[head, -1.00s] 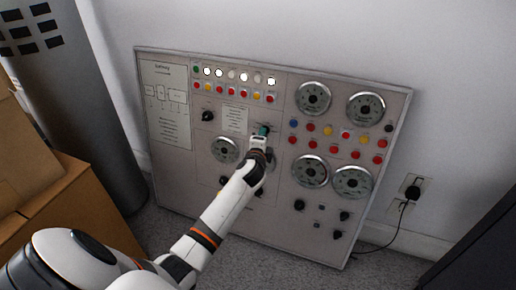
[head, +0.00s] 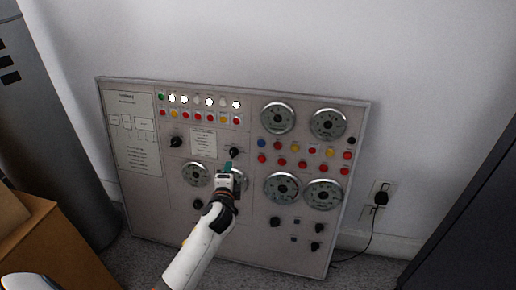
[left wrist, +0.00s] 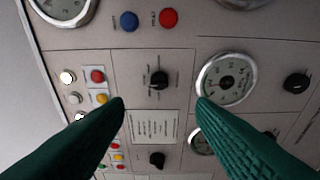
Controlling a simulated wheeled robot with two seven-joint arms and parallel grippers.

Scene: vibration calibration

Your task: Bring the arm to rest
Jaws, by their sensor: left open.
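The left gripper (head: 229,166) is in front of a grey control panel (head: 150,200), just below a black knob (head: 234,152) in the head view. In the left wrist view its two green fingers (left wrist: 160,100) are spread apart with nothing between them. The same knob (left wrist: 158,80) appears beyond the gap and clear of the fingers. My white left arm (head: 198,252) reaches up from the bottom of the head view. My right gripper is not in view.
The panel leans against a white wall (head: 300,40) and carries dials, knobs, buttons and lit white lamps (head: 209,101). A grey cylinder (head: 70,170) and cardboard box (head: 55,245) stand left. A dark cabinet (head: 470,230) stands right, near a plugged-in cord (head: 381,198).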

